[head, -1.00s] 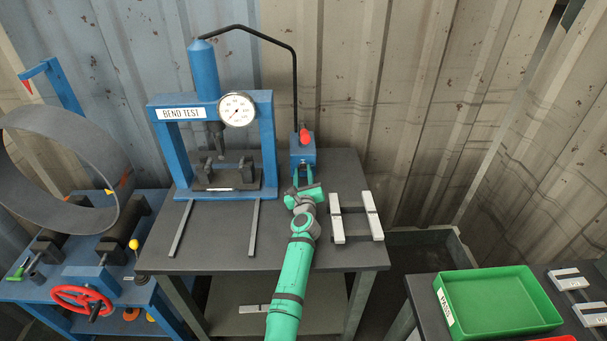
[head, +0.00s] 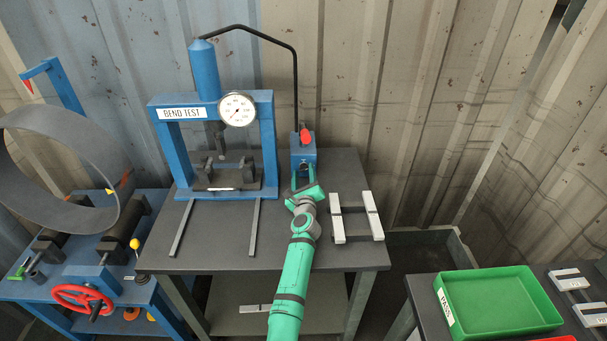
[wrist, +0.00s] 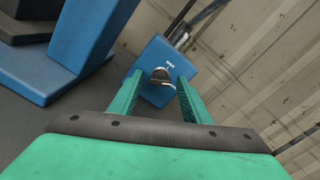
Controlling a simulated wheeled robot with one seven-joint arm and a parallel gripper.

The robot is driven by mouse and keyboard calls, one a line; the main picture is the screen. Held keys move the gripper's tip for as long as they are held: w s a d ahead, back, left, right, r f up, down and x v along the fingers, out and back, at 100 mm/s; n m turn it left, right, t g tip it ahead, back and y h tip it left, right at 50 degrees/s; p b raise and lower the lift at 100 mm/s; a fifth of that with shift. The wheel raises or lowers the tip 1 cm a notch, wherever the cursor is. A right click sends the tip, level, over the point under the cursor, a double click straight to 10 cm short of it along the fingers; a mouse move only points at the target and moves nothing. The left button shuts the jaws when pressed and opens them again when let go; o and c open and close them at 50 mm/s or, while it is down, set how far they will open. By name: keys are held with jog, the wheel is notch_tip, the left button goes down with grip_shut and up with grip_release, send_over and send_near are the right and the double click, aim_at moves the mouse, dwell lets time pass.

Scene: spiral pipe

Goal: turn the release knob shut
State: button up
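The release knob is the small dark, silver-edged round knob (wrist: 161,76) on the front face of the blue pump box (wrist: 155,93). In the head view the box (head: 309,156) stands at the back right of the bench, and the knob (head: 303,168) shows small on its front. My green gripper (head: 303,177) reaches toward that face. In the wrist view its two fingers (wrist: 160,84) stand one on each side of the knob, with a visible gap to it. The gripper is open and holds nothing. Small white lettering above the knob is too small to read.
The blue bend test press (head: 268,140) with its dial (head: 238,110) stands left of the box. A red part (head: 305,135) sits on the box top. A black hose (head: 296,85) rises behind. Pale bars (head: 338,218) lie right of my wrist. A green tray (head: 500,300) is at right.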

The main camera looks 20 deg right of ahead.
dwell(0.3)
jog(key=v, duration=0.9)
jog(key=shift+s+a, duration=0.15)
jog(key=shift+s, duration=0.2)
jog(key=shift+s+a, duration=0.1)
jog(key=shift+s, duration=0.4)
jog(key=shift+s+r, duration=0.1)
